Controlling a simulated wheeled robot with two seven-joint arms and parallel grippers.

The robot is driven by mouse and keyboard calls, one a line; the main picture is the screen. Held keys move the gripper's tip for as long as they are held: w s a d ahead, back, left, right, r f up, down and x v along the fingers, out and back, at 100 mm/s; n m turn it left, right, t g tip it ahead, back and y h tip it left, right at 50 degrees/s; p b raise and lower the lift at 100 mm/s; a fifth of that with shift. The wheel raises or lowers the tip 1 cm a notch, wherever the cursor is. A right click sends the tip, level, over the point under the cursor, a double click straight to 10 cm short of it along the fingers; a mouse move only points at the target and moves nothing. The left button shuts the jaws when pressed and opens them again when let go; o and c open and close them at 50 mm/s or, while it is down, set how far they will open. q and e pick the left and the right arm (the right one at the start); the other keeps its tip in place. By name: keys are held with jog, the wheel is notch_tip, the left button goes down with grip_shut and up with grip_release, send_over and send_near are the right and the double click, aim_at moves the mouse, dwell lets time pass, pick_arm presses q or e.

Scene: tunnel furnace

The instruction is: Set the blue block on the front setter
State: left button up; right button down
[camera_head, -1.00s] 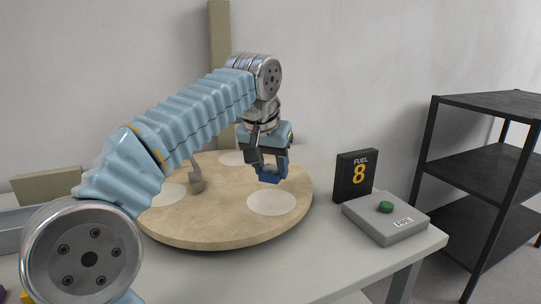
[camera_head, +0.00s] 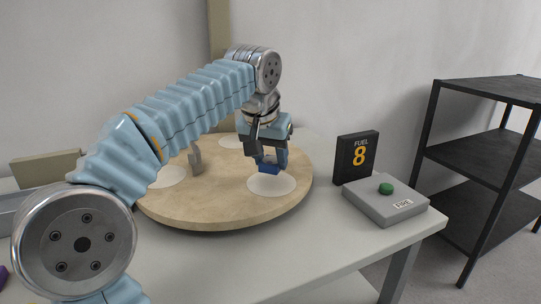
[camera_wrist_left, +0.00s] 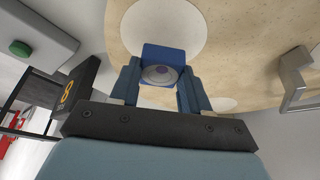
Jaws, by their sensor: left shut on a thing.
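My left gripper (camera_head: 270,162) points down over the round tan turntable (camera_head: 215,211) and is shut on the blue block (camera_head: 268,169). The block is at the back part of the front white setter disc (camera_head: 271,184), close to its surface; I cannot tell if it touches. In the left wrist view the blue block (camera_wrist_left: 163,55) sits between the two fingers, with part of the white setter (camera_wrist_left: 163,25) beyond it. Other white discs show at the left (camera_head: 170,177) and back (camera_head: 232,141) of the turntable. My right gripper is not in view.
A grey bracket (camera_head: 195,160) stands up at the turntable's left-middle. To the right are a black fuel sign reading 8 (camera_head: 356,157) and a grey fire box with a green button (camera_head: 385,206). A black shelf (camera_head: 480,155) stands at the far right. The table front is clear.

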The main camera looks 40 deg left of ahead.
pick_arm(q)
jog(key=shift+f, duration=0.1)
jog(key=shift+f+b, duration=1.05)
jog(key=shift+f, duration=0.25)
jog(key=shift+f+b, duration=0.35)
jog(key=shift+f, duration=0.1)
jog(key=shift+r, duration=0.1)
jog(key=o, duration=1.2)
jog(key=shift+c, duration=0.2)
jog(key=p+v, duration=0.3)
jog(key=v, duration=1)
jog(key=shift+r, duration=0.35)
